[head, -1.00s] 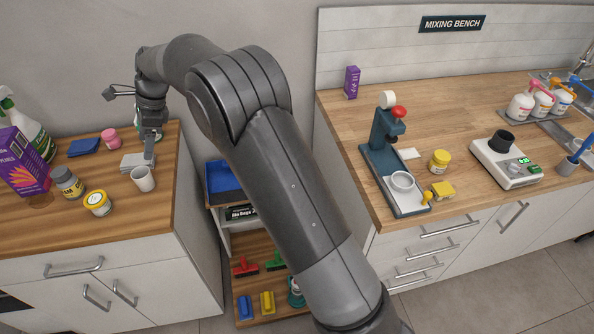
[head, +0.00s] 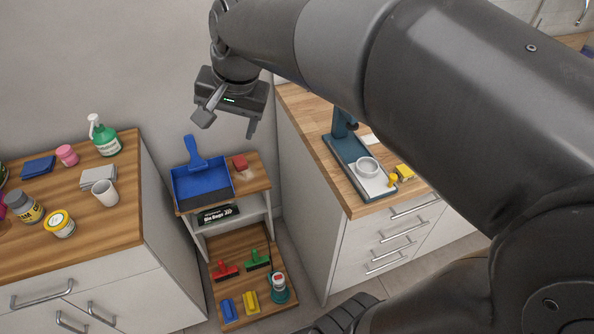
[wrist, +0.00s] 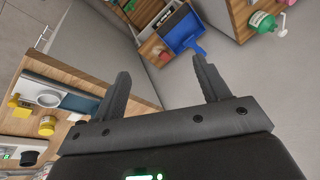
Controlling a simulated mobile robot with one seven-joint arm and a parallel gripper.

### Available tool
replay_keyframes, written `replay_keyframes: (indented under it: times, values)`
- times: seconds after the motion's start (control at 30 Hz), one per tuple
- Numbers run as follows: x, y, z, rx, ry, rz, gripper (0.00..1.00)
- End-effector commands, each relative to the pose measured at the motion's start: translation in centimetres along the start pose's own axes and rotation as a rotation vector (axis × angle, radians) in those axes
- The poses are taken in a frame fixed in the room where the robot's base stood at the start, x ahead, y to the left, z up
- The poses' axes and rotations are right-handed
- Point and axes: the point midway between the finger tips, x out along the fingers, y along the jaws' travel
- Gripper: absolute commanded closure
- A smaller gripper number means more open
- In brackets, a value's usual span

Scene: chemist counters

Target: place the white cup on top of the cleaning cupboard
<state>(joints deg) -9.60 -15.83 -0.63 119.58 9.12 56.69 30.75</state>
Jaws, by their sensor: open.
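The white cup (head: 104,192) stands upright on the left wooden counter, beside a white stack of cards or tiles. It does not show in the wrist view. The cleaning cupboard (head: 258,184) is the low open shelf between the two counters. On its wooden top lie a blue dustpan (head: 203,184) and a small red block (head: 240,162). My gripper (head: 228,125) is open and empty, in the air above and behind the cupboard, right of the cup and apart from it. Its two spread fingers show in the wrist view (wrist: 161,72), with nothing between them.
The left counter (head: 110,238) also holds a green spray bottle (head: 104,136), the white stack (head: 98,177) and jars. Coloured brushes (head: 225,270) and a bottle (head: 279,287) are low in the cupboard. The right counter (head: 335,172) with a teal press (head: 360,165) borders it. Bare wood shows on the cupboard top's right side.

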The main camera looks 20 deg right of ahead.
Motion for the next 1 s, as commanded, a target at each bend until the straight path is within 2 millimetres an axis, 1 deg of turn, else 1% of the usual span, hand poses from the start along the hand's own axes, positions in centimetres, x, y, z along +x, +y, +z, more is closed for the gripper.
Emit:
replay_keyframes:
  times: [0.03, 0.2, 0.3, 0.43, 0.53, 0.63, 1.0]
  values:
    - [-0.8, 1.8, 1.0, -0.044, 0.029, 0.006, 0.32]
    - [-2.0, 7.2, 4.2, -0.220, 0.111, 0.046, 0.32]
    - [-2.2, 10.0, 6.1, -0.316, 0.151, 0.077, 0.32]
    - [-2.1, 12.7, 8.0, -0.414, 0.187, 0.113, 0.32]
    - [-1.9, 13.8, 8.9, -0.461, 0.202, 0.132, 0.32]
    - [-1.8, 14.4, 9.3, -0.484, 0.209, 0.143, 0.32]
    - [-1.7, 14.5, 9.3, -0.490, 0.209, 0.144, 0.32]
